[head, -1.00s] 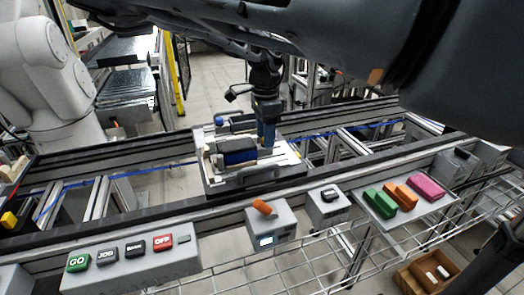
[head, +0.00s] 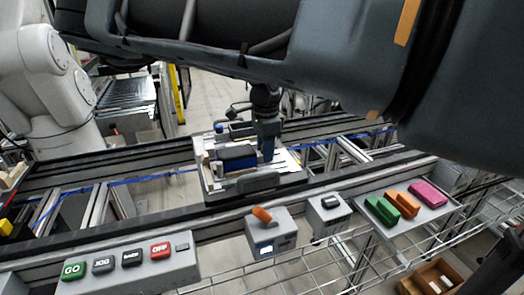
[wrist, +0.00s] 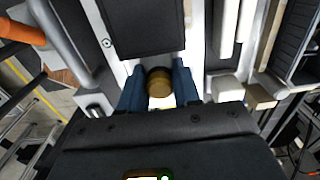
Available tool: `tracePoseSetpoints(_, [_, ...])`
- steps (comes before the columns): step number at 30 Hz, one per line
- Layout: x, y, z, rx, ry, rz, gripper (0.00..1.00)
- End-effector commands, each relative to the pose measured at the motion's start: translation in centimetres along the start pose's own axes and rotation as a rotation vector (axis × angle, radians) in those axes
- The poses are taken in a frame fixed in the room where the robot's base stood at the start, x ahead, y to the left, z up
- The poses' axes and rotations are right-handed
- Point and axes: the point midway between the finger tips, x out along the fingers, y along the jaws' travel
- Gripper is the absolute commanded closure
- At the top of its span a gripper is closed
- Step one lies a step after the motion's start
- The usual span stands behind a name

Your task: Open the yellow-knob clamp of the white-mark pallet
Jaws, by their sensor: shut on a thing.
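The pallet (head: 266,182) is a pale fixture plate with a grey front handle, sitting on the conveyor rails in the head view. A dark blue block (head: 237,161) lies on it. My gripper (head: 267,158) reaches down at the pallet's right side. In the wrist view my gripper (wrist: 160,92) has its two blue fingers on either side of a round yellow-brown knob (wrist: 160,82), shut on it. The clamp arm under the knob is mostly hidden. I cannot make out a white mark on the pallet.
A button box (head: 130,272) and a box with an orange switch (head: 270,235) stand along the front rail. A grey tray (head: 440,207) holds green, orange and pink blocks. A white robot arm (head: 55,80) stands at the left. My own arm covers the top right.

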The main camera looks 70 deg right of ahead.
Motion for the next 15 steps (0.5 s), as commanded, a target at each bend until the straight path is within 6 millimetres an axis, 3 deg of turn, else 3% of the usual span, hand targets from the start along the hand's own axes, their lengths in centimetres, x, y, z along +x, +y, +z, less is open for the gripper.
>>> tracePoseSetpoints(15, [-0.03,-0.01,-0.37,0.001,0.001,-0.001,0.95])
